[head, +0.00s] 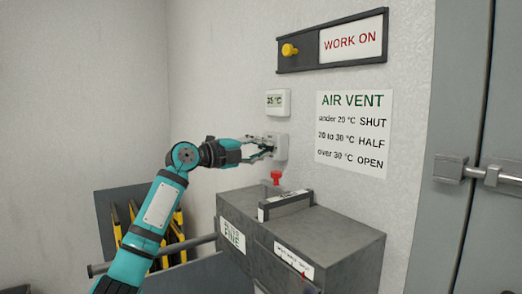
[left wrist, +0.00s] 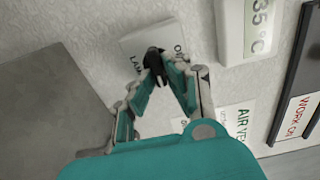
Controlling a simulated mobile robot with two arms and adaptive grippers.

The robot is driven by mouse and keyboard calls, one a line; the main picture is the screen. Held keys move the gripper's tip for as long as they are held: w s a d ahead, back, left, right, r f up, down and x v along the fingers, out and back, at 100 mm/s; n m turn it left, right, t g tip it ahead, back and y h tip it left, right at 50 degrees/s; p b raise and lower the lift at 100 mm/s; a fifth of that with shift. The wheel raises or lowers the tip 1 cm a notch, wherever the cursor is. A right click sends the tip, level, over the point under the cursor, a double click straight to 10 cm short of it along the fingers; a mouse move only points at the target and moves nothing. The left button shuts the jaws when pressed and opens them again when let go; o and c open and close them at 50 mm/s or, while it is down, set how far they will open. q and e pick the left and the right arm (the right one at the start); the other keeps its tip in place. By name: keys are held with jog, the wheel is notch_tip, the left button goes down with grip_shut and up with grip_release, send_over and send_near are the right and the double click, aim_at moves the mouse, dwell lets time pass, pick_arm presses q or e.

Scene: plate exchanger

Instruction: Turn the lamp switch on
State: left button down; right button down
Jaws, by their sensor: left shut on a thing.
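The lamp switch (head: 281,145) is a small white plate on the wall, below the thermostat. In the left wrist view, the switch plate (left wrist: 140,42) shows part of the lettering "LAM" and a dark toggle (left wrist: 154,55). My left gripper (head: 268,146) reaches the plate from the left. In the left wrist view, the fingertips of my left gripper (left wrist: 160,66) close together on the toggle. The fingers hide part of the plate's lettering, and I cannot read the toggle's position. My right gripper is out of view.
The thermostat (head: 278,102) reads 35 °C. An "AIR VENT" sign (head: 352,133) and a "WORK ON" slider board (head: 332,40) are on the wall. A grey cabinet (head: 340,240) with a red knob (head: 276,177) stands below. A grey door (head: 455,100) is at right.

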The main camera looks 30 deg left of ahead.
pick_arm(q)
jog(key=shift+f, duration=0.15)
jog(key=c, duration=1.4)
grip_release()
jog(key=shift+o, duration=0.2)
jog(key=shift+s, duration=0.2)
jog(key=v, duration=1.1)
jog(key=shift+s+a, duration=0.15)
jog(key=shift+s, duration=0.1)
